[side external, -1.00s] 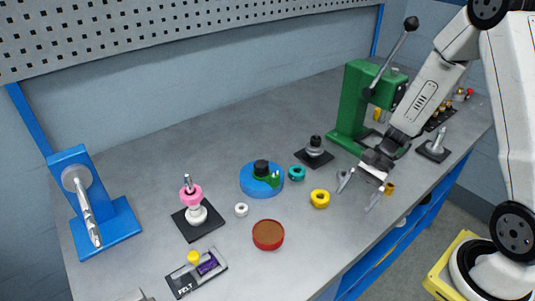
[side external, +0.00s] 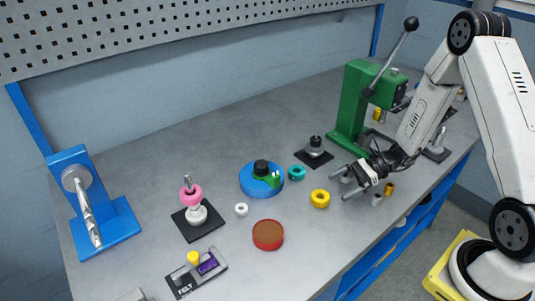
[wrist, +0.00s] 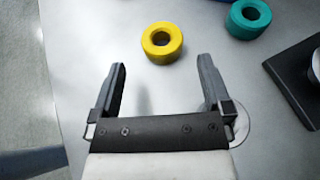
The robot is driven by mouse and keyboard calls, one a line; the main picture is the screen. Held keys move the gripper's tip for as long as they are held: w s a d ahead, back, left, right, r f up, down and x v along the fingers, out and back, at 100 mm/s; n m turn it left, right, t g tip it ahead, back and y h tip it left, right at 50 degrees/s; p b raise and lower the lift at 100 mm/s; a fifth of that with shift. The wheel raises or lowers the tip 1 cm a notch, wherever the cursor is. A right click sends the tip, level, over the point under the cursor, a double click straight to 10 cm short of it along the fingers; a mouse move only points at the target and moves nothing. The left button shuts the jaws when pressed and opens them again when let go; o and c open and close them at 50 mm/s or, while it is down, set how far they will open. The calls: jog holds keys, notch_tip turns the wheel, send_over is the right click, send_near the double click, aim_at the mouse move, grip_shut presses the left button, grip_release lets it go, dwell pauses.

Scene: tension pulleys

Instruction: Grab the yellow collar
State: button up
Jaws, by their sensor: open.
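The yellow collar (side external: 320,199) is a thick ring lying flat on the grey bench. In the wrist view the collar (wrist: 162,43) sits ahead of the fingertips, with its hole facing up. My gripper (side external: 342,185) is open and empty, to the right of the collar in the side view. In the wrist view my gripper (wrist: 160,67) has its two fingers spread wide, and the collar lies beyond them, roughly centred between them. Nothing hides the collar.
A teal ring (side external: 297,173) lies close to the collar. A black base with a post (side external: 314,155), a blue round fixture (side external: 250,181) and a red-brown dish (side external: 268,235) stand around. A green press (side external: 350,110) stands behind. Bare bench lies in front of the collar.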

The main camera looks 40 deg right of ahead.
aim_at(316, 198)
jog(key=shift+x, duration=2.85)
jog(key=shift+d+f, duration=0.1)
jog(key=c, duration=1.2)
